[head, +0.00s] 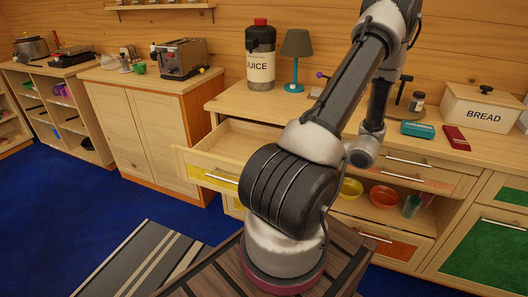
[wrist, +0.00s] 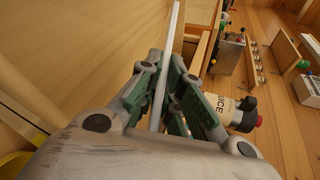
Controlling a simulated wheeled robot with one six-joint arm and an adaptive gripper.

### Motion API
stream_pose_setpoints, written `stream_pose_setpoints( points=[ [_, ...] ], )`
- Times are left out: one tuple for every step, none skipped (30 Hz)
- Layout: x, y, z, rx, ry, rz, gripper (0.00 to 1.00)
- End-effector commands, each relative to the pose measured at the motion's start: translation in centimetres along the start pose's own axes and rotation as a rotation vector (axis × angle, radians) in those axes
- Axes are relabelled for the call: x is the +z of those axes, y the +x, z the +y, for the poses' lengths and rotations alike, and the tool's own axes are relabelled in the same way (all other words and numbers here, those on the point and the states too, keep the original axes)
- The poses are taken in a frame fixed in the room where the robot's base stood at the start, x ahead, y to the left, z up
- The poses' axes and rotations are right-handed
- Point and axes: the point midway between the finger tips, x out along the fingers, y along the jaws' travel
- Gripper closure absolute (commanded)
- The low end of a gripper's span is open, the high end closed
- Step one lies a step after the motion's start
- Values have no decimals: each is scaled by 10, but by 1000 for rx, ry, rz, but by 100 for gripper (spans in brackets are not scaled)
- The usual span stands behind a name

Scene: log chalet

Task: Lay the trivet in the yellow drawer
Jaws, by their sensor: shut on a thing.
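The yellow drawer (head: 210,172) is pulled open on the left of the long cabinet in the head view; its visible inside is bare pale wood, and my arm covers its right part. My gripper (wrist: 170,80) is shut on a thin pale slab seen edge-on, which I take to be the trivet (wrist: 174,35). In the head view my gripper and the trivet are hidden behind my arm.
A juice dispenser (head: 261,58) and a green lamp (head: 296,58) stand on the counter behind the drawer. A bread box (head: 482,108), teal box (head: 417,129) and red item (head: 458,138) are to the right. Bowls (head: 383,197) sit on an open shelf below.

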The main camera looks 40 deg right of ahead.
Motion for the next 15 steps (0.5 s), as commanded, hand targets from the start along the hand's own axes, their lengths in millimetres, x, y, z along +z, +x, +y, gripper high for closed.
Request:
stream_pose_setpoints(
  points=[
    [2, 15, -6, 0, -4, -7, 100],
    [3, 23, -9, 0, -4, -7, 100],
    [4, 34, -13, 0, -4, -7, 100],
    [5, 42, -16, 0, -4, -6, 100],
    [6, 50, -19, 0, -4, -6, 100],
    [7, 60, -24, 0, -4, -6, 100],
    [7, 68, -27, 0, -5, -6, 100],
    [8, 76, -30, -1, -5, -6, 100],
    [9, 86, -34, -1, -5, -6, 100],
    [9, 94, -37, -1, -6, -6, 100],
    [10, 101, -40, -1, -6, -5, 100],
    [11, 110, -43, 0, -5, -5, 100],
    [11, 115, -45, -1, -4, -4, 100],
    [11, 120, -47, -1, -4, -5, 100],
    [11, 126, -49, -1, -3, -3, 100]
  ],
)
